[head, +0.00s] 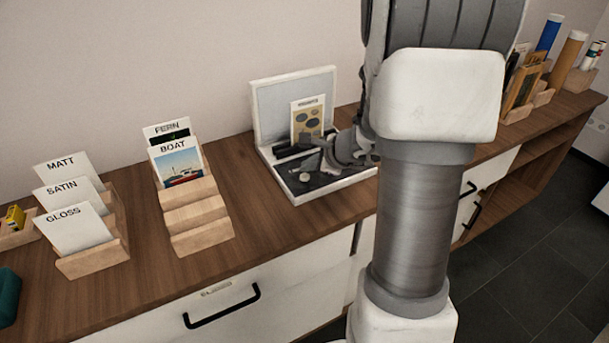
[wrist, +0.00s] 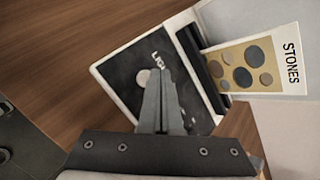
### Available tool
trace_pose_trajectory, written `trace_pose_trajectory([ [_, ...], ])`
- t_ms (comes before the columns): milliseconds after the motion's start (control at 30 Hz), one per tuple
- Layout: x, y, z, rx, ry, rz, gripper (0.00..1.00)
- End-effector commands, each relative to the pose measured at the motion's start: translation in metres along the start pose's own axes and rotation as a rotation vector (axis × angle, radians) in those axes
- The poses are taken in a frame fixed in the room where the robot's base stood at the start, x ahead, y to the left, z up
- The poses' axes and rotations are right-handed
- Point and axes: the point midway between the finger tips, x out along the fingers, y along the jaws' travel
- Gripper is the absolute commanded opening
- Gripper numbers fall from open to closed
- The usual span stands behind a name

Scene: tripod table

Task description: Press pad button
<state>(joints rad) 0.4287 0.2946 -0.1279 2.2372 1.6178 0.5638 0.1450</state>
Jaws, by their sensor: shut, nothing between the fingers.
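The dark pad (head: 325,180) lies in a white-edged open case on the wooden counter; it also shows in the wrist view (wrist: 118,70). A small pale round button (wrist: 144,76) is on it, just left of my fingertips, and it shows in the head view (head: 305,177). Lettering beside the button is partly hidden by my fingers. My gripper (wrist: 158,72) is shut and empty, over the pad; I cannot tell whether the tips touch it. In the head view my gripper (head: 328,158) is partly hidden by my own arm.
A STONES card (wrist: 250,68) stands in a dark slot at the pad's back. Wooden card holders with BOAT (head: 178,162) and GLOSS (head: 75,232) cards stand to the left. Wooden racks (head: 525,90) stand far right. The counter (head: 130,292) is clear in front of the holders.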

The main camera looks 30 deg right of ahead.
Motion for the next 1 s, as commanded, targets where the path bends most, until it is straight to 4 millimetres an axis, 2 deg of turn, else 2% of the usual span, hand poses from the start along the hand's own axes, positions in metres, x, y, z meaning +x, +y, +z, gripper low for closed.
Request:
trace_pose_trajectory([
  [1000, 0.0062, 0.0045, -0.0046, 0.0, 0.0, 0.0, 0.0],
])
